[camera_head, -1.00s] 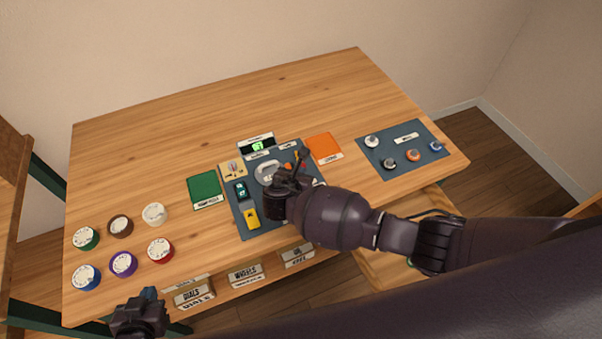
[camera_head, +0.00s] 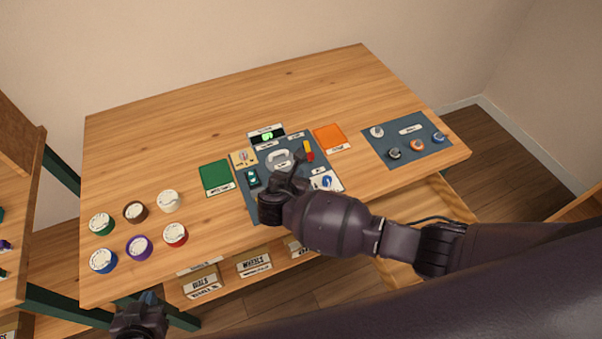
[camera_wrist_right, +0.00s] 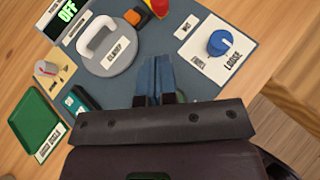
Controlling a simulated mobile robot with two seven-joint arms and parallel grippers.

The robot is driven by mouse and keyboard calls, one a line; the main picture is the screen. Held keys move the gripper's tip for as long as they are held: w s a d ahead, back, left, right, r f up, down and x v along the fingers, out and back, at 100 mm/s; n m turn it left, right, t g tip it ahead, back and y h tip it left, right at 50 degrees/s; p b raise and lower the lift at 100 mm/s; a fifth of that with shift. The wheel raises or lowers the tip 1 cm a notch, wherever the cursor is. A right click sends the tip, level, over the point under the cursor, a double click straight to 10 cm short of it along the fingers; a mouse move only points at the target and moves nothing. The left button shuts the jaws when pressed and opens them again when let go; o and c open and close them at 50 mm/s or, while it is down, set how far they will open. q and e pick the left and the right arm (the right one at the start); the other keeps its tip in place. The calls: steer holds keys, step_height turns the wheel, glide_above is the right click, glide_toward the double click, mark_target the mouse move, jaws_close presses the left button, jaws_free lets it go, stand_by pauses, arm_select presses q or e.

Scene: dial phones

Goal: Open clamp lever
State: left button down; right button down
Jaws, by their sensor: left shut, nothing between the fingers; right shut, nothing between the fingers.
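The clamp (camera_head: 279,157) is a round grey disc with a pale loop handle on the dark work mat (camera_head: 246,201); in the right wrist view its label reads CLAMP (camera_wrist_right: 119,55). A red-and-yellow lever-like piece (camera_head: 308,152) stands just right of it, and its end shows at the top of the wrist view (camera_wrist_right: 155,8). My right gripper (camera_head: 298,165) is over the mat, on the near side of the clamp; its blue fingers (camera_wrist_right: 154,78) are together, empty and apart from the clamp. My left gripper (camera_head: 150,299) is shut and empty at the table's near left edge.
A blue knob (camera_wrist_right: 220,42) by a LOOSE label sits right of the clamp. A green pad (camera_head: 215,176) and an orange pad (camera_head: 331,138) flank the mat. Several dials stand at left. A second mat (camera_head: 406,139) with small knobs lies at right. The far tabletop is clear.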

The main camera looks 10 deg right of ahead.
steer(key=shift+w+a+v, duration=0.1)
steer(key=shift+a+v, duration=0.05)
steer(key=shift+v, duration=1.4)
steer(key=shift+w+a+v, duration=0.1)
steer(key=shift+a+v, duration=0.05)
steer(key=shift+v, duration=1.45)
